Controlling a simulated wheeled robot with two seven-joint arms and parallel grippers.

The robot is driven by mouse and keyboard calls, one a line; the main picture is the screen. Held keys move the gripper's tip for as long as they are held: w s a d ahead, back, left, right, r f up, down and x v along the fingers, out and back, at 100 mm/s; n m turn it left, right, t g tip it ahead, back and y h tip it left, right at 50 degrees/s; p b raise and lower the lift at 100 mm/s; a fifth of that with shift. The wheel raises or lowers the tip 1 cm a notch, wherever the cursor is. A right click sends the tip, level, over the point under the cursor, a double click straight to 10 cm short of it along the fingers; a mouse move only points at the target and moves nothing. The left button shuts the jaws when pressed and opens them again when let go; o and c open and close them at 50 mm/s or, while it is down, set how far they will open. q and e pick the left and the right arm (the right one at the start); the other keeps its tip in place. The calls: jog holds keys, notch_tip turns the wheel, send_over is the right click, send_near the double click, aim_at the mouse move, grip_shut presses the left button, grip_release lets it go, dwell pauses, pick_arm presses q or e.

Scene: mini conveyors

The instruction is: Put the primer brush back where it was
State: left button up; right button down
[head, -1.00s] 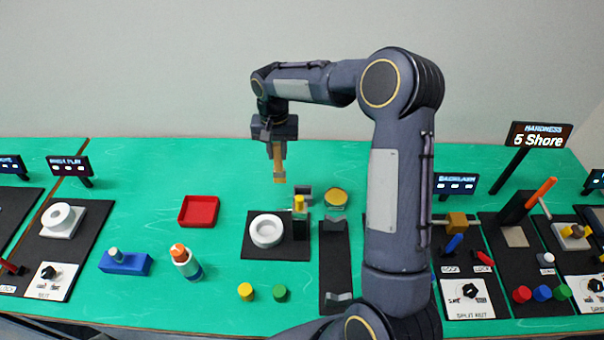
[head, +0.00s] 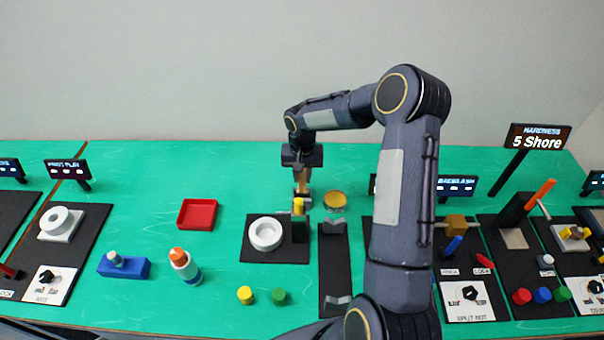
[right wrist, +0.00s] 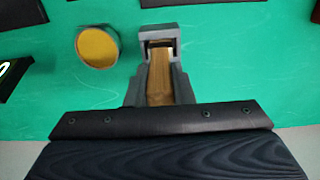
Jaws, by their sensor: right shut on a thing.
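The primer brush (right wrist: 160,82) is a flat wood-coloured stick. My right gripper (head: 302,180) is shut on it, and it points downward in the head view. In the right wrist view the fingers lie on both sides of it. A small grey holder (right wrist: 160,31) is at the brush's far end, and the brush end overlaps its opening. I cannot tell how deep the end sits in it. In the head view the holder (head: 308,201) is partly hidden behind a yellow-topped black post (head: 299,228). My left gripper is not in view.
A round tin with a yellow top (head: 335,200) stands close to the holder's right; it also shows in the right wrist view (right wrist: 98,46). A white ring (head: 266,234) sits on a black plate in front. A red tray (head: 197,214) lies left, with clear green table around it.

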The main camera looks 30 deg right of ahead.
jog(key=shift+a+r, duration=0.1)
jog(key=c, duration=1.7)
grip_release()
jog(key=shift+f+b, duration=0.25)
jog(key=shift+b, duration=0.05)
jog(key=o, duration=0.4)
jog(key=shift+o, duration=0.2)
jog(key=shift+r, duration=0.1)
